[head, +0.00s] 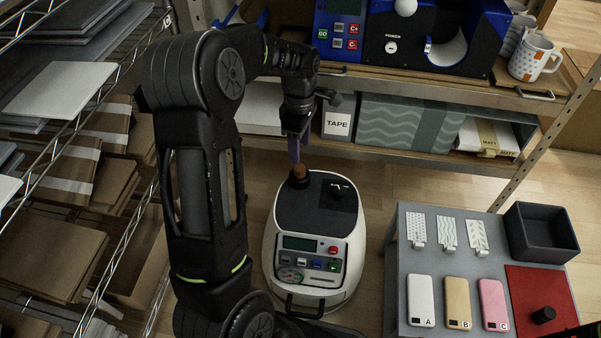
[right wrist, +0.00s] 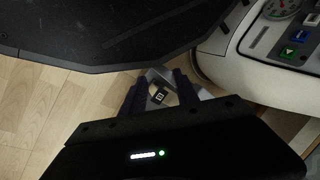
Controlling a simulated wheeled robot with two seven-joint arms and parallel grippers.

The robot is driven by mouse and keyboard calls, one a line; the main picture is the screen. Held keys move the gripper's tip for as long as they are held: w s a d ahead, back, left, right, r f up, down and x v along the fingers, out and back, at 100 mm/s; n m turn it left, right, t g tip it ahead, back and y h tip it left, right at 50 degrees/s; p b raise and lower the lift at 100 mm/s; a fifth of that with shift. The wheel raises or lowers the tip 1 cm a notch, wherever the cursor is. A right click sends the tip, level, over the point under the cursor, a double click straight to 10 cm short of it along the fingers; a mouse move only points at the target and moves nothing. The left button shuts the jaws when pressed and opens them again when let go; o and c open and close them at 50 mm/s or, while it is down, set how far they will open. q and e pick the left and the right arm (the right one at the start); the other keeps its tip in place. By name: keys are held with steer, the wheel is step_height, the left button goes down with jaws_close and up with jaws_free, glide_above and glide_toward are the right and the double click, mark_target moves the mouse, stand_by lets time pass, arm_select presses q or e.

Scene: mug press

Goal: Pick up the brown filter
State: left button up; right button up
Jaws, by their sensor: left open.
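The brown filter (head: 299,172) is a small brown piece on a black round seat at the back left of the white and dark machine (head: 345,262). My left gripper (head: 297,152) comes down from above, its purple fingers at the filter. Its jaws are open; the fingers overlap in this view and hide part of the filter, so I cannot tell whether they touch it.
A grey table (head: 391,300) at right holds phones, cards, a dark bin (head: 541,232) and a red mat (head: 527,298). Behind stands a shelf with a blue press (head: 340,30), a mug (head: 534,58) and boxes. A wire rack (head: 130,240) is at left.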

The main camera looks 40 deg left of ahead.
mark_target(300, 168)
arm_select(q)
steer(key=shift+f+b, duration=0.4)
steer(key=shift+f, duration=0.9)
steer(key=shift+f+b, duration=1.15)
steer(key=shift+f, duration=1.5)
steer(key=shift+c, duration=0.5)
jaws_close()
